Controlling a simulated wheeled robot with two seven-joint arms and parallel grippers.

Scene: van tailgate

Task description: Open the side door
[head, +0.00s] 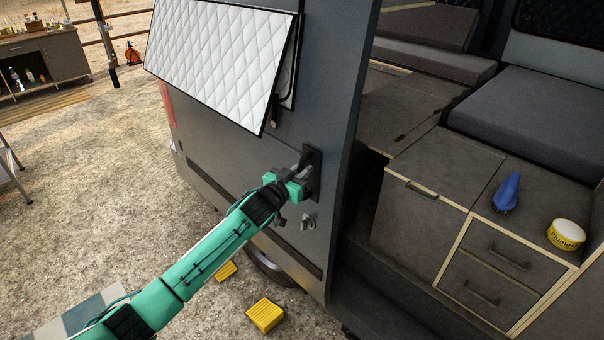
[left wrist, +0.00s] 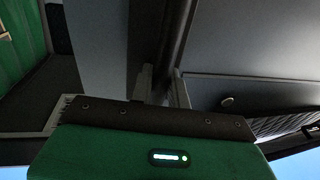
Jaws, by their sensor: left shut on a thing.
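The grey side door (head: 335,110) of the van stands in the middle of the head view, and the interior shows through a wide opening to its right. Its dark handle (head: 314,160) sits in a black mount below the window flap. My left gripper (head: 303,168), on the green arm, is shut on this handle and partly covers it. In the left wrist view, the fingers (left wrist: 163,88) close around a dark bar (left wrist: 176,40). A small lock or knob (head: 308,221) is below the handle. My right gripper is not seen.
A quilted window flap (head: 222,55) juts out above my left arm. Inside are grey cabinets (head: 420,210), a blue object (head: 507,192) and a yellow tub (head: 566,234). Yellow blocks (head: 265,314) lie by the wheel. Open gravel (head: 90,190) lies left.

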